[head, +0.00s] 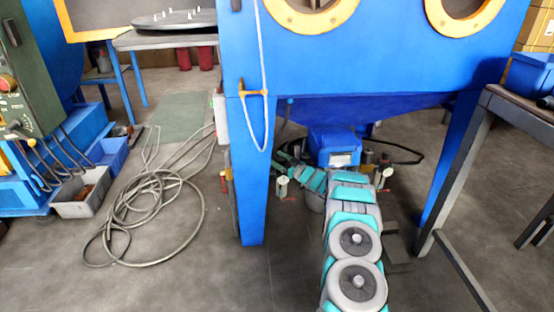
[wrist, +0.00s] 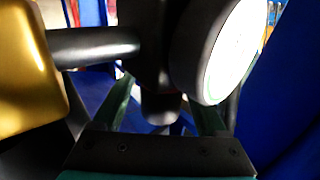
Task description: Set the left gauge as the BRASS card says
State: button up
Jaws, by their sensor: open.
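In the wrist view, a round gauge (wrist: 228,55) with a white face and black rim is close up at upper right, turned so steeply that its scale and needle cannot be read. A dark body joins it to a dark pipe (wrist: 95,45) at left. Below the body is a dark rounded knob-like part (wrist: 160,105). My gripper (wrist: 165,100) is open, with one green finger on each side of this part; I cannot tell whether either touches it. In the head view my arm reaches under the blue cabinet (head: 340,70), its far end small. I cannot make out the BRASS card.
A shiny gold-coloured part (wrist: 30,65) is close at the wrist view's left. In the head view the cabinet's left leg (head: 254,170) stands beside my arm's far end. A coiled hose (head: 150,205) lies on the floor at left. A dark-framed table (head: 465,160) stands at right.

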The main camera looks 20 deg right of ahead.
aim_at(285, 163)
jog(key=shift+v, duration=3.9)
jog(key=shift+r, duration=0.1)
